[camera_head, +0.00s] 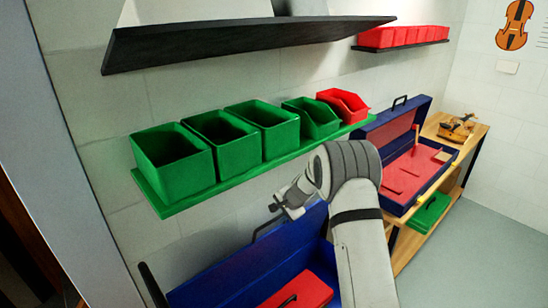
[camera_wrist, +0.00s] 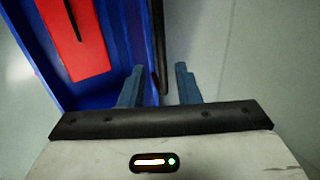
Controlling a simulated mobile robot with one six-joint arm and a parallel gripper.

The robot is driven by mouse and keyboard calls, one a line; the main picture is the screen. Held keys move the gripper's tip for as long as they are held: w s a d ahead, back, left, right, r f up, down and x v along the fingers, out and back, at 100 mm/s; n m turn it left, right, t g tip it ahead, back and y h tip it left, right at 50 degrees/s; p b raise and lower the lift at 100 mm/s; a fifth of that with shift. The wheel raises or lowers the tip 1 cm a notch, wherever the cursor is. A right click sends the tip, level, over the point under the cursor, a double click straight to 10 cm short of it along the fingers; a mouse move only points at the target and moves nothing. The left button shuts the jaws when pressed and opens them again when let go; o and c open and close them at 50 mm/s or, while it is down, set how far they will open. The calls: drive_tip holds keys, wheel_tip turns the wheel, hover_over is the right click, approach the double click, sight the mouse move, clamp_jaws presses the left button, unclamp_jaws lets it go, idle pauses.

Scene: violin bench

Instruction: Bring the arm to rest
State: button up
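My gripper (camera_head: 290,198) hangs in the air in the head view, in front of the green bin shelf and above the near blue toolbox. My arm rises from the bottom of the picture and bends over to the left. In the wrist view the two blue-grey fingers of my gripper (camera_wrist: 159,85) stand apart with nothing gripped between them. The near blue toolbox (camera_wrist: 118,55) lies beyond the fingers, with a red insert (camera_wrist: 72,40) in it. A dark bar, perhaps the toolbox handle, shows behind the gap. The gripper looks apart from the toolbox.
A green shelf (camera_head: 165,208) with several green bins (camera_head: 190,182) and a red bin (camera_head: 345,103) runs along the wall. A dark shelf (camera_head: 230,45) hangs above. A second blue toolbox (camera_head: 385,125) stands open on a wooden bench (camera_head: 470,140) at right. Grey floor (camera_head: 480,240) is clear.

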drive_tip(key=s+d+r+n+h, duration=0.1)
drive_tip(key=s+d+r+n, duration=0.15)
drive_tip(key=s+r, duration=0.7)
drive_tip(key=s+d+r+n, duration=0.1)
drive_tip(key=s+r+n, duration=0.2)
drive_tip(key=s+r, duration=0.7)
drive_tip(key=s+d+r+n+h, duration=0.1)
drive_tip(key=s+d+r+n, duration=0.1)
drive_tip(key=s, duration=1)
drive_tip(key=s+d+r+n+g+h, duration=0.1)
drive_tip(key=s+d, duration=0.4)
drive_tip(key=s, duration=0.8)
drive_tip(key=shift+d+r+n+h, duration=0.15)
drive_tip(key=shift+r+n+h, duration=0.35)
drive_tip(key=shift+r+n, duration=0.2)
